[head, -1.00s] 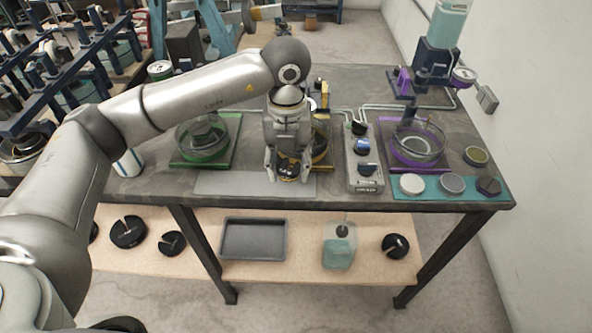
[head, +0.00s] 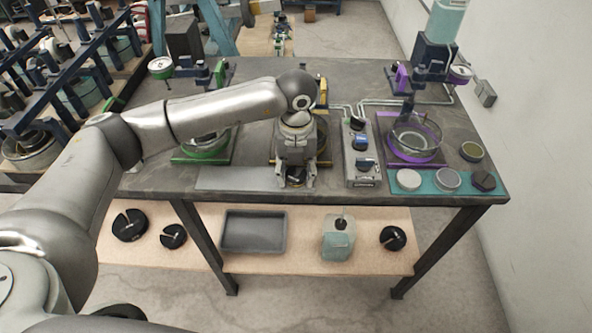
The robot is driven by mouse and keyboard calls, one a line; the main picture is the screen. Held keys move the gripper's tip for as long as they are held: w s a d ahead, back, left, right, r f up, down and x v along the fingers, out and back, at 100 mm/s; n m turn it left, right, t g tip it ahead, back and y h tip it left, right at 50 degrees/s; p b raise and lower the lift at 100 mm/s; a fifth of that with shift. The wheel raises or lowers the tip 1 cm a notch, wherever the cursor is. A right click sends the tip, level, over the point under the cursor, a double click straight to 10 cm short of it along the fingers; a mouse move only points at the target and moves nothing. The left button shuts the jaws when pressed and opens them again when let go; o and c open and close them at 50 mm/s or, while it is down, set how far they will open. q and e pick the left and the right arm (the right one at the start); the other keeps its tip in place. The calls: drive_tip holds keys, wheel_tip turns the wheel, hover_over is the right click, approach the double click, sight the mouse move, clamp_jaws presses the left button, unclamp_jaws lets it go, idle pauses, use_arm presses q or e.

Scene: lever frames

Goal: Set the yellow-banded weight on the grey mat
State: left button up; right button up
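My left gripper (head: 296,184) points down at the front edge of the bench, over the right end of the grey mat (head: 235,179). A dark weight (head: 296,176) sits between its two fingers, which look closed on its sides. A trace of yellow shows on this weight, matching the yellow band. The weight is low, at or just above the mat; I cannot tell whether it touches. The gripper hides part of it. The left part of the mat is bare. My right gripper is not in view.
Behind the mat stands a green-based glass dish (head: 203,146). To the right are a control box (head: 362,160), a purple-based dish (head: 413,142) and a teal mat (head: 428,183) with several discs. The lower shelf (head: 300,258) holds black slotted weights, a grey tray (head: 253,231) and a jug (head: 338,240).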

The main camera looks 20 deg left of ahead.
use_arm(q)
drive_tip(key=o, duration=0.4)
drive_tip(key=shift+r, duration=0.15)
drive_tip(key=shift+r, duration=0.2)
drive_tip(key=shift+r+b, duration=1.2)
drive_tip(key=shift+r, duration=4.65)
